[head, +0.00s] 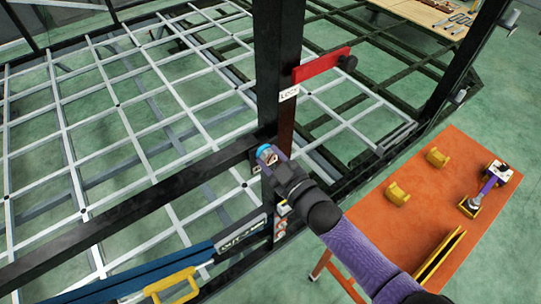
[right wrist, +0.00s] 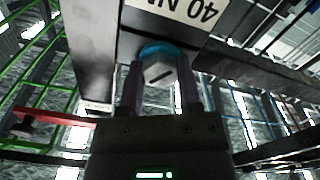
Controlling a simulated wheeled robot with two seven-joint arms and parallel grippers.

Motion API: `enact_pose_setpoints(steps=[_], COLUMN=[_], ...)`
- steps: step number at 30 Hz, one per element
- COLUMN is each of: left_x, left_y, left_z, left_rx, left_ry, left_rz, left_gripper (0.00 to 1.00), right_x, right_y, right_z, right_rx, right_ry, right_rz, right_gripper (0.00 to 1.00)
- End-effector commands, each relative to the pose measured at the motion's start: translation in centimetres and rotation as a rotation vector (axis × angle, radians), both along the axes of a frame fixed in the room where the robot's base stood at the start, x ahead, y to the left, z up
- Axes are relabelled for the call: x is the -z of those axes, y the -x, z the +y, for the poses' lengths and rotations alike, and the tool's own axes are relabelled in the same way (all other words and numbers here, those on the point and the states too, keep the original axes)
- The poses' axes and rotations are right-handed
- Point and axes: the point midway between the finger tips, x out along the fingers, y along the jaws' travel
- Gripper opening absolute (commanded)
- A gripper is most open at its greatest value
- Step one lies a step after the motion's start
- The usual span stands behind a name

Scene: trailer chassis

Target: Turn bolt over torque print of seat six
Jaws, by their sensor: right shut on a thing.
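A bolt (head: 264,151) with a bright blue ring at its base sits on the black upright post (head: 277,60) of the frame in the head view. In the right wrist view the bolt (right wrist: 157,70) shows a pale grey head with a dark, slightly slanted line on it. My right gripper (head: 269,157) is at the post, its two fingers on either side of the bolt head and shut on it. A white torque print (right wrist: 190,10) reading "40 N", upside down and cut off, lies just above the bolt in the wrist view. My left gripper is not in view.
A red bar (head: 322,66) with a black knob sticks out from the post above my gripper. An orange table (head: 420,220) at the right holds yellow blocks (head: 398,194) and a purple-handled tool (head: 487,187). A blue beam with a yellow handle (head: 172,284) lies at lower left.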

Motion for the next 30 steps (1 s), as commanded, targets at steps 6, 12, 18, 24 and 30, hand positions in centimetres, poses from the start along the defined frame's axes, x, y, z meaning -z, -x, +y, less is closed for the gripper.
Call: enact_pose_setpoints(steps=[6,12,18,24,30], left_x=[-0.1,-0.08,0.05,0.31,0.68], left_y=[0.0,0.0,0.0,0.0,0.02], left_z=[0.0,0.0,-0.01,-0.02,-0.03], left_rx=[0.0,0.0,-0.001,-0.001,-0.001], left_ry=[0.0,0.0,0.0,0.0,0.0], left_rz=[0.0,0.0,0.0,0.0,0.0], left_gripper=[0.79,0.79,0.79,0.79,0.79], right_x=[0.41,0.43,0.46,0.42,0.44], right_y=[0.15,0.17,0.17,0.14,0.14], right_z=[-0.09,-0.06,-0.09,-0.06,-0.07], right_rx=[0.001,0.002,0.005,0.004,0.005], right_ry=[-0.155,-0.309,-0.463,-0.617,-0.771], right_rz=[0.127,0.238,0.35,0.459,0.571], right_gripper=[0.0,0.0,0.0,0.0,0.0])
